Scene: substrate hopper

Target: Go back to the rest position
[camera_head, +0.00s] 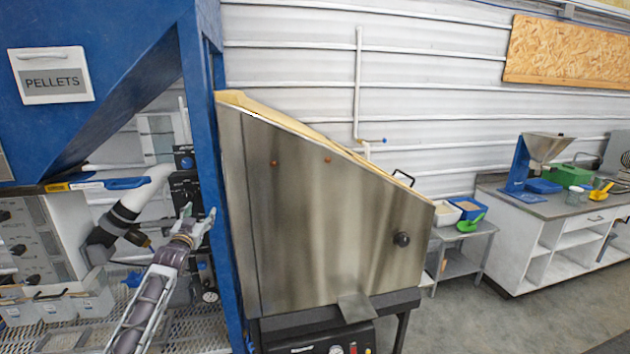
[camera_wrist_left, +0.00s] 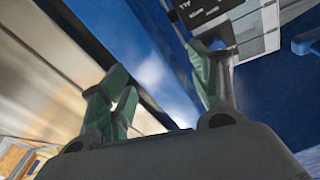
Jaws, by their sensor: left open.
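My left gripper (camera_head: 198,218) is raised in front of the blue hopper frame, its fingers apart and nothing between them. In the left wrist view its green-padded fingers (camera_wrist_left: 165,95) stand spread and empty, with the blue post (camera_wrist_left: 150,50) behind them. The post (camera_head: 207,150) stands just behind or beside the fingertips in the head view; I cannot tell whether they touch it. My right gripper is in neither view.
The steel machine (camera_head: 330,210) with a sloped top stands right of the post. The blue hopper labelled PELLETS (camera_head: 53,80) overhangs at left. A small table (camera_head: 470,250) and a long counter (camera_head: 560,205) stand at right, with open floor (camera_head: 480,320) in front.

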